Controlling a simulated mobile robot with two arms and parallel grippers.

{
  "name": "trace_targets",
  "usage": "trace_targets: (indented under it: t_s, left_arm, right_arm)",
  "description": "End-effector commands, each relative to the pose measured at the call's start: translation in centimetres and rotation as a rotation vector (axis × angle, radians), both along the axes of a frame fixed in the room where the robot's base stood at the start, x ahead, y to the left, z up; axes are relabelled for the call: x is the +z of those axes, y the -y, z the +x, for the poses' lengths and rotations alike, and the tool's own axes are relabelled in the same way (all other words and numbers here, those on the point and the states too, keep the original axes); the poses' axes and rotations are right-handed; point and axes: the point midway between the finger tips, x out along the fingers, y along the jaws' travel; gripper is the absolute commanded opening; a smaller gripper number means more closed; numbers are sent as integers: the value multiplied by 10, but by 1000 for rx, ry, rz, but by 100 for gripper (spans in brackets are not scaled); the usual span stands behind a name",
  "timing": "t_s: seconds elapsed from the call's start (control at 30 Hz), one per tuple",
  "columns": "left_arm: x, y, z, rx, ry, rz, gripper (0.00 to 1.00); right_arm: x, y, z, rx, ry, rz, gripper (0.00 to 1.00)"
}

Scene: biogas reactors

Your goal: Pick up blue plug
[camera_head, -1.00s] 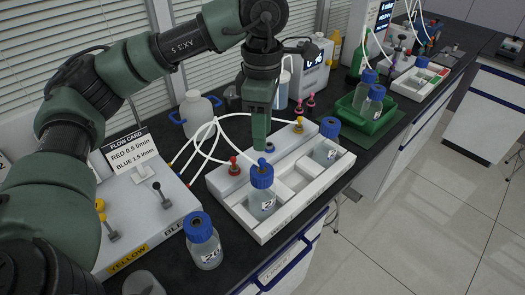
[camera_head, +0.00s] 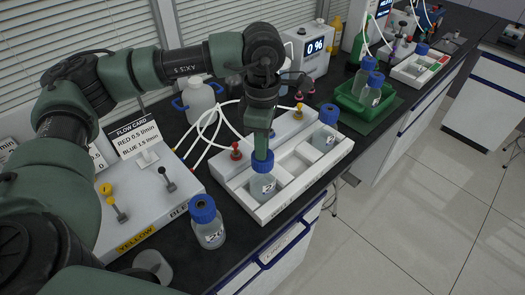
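My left gripper (camera_head: 262,154) points down at the blue cap (camera_head: 263,166) of a clear bottle (camera_head: 264,187) in the front slot of the white rack (camera_head: 292,196). Its fingertips overlap the top of the cap; I cannot tell whether they touch it. I see no blue plug clearly. A small blue spot (camera_head: 272,134) shows just beside the fingers, and the gripper hides the rest there. The fingers are seen edge-on, so their opening does not show. My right gripper is not in view.
A red plug (camera_head: 236,152) and a yellow plug (camera_head: 299,110) stand on the rack's back block, with white tubes nearby. Another capped bottle (camera_head: 325,130) is in the far slot. A loose bottle (camera_head: 206,226) stands at the front. A green tray (camera_head: 352,112) stands farther back.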

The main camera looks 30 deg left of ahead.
Motion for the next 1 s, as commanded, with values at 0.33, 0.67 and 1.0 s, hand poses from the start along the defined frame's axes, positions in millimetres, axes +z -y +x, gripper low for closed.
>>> trace_targets:
  t_s: [0.33,0.67,1.0]
  left_arm:
    - [1,0,0,0,1,0,0]
    - [30,1,1,0,6,-1,0]
    - [124,1,1,0,7,-2,0]
  right_arm:
    - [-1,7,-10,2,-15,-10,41]
    - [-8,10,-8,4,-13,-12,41]
    - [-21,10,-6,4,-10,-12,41]
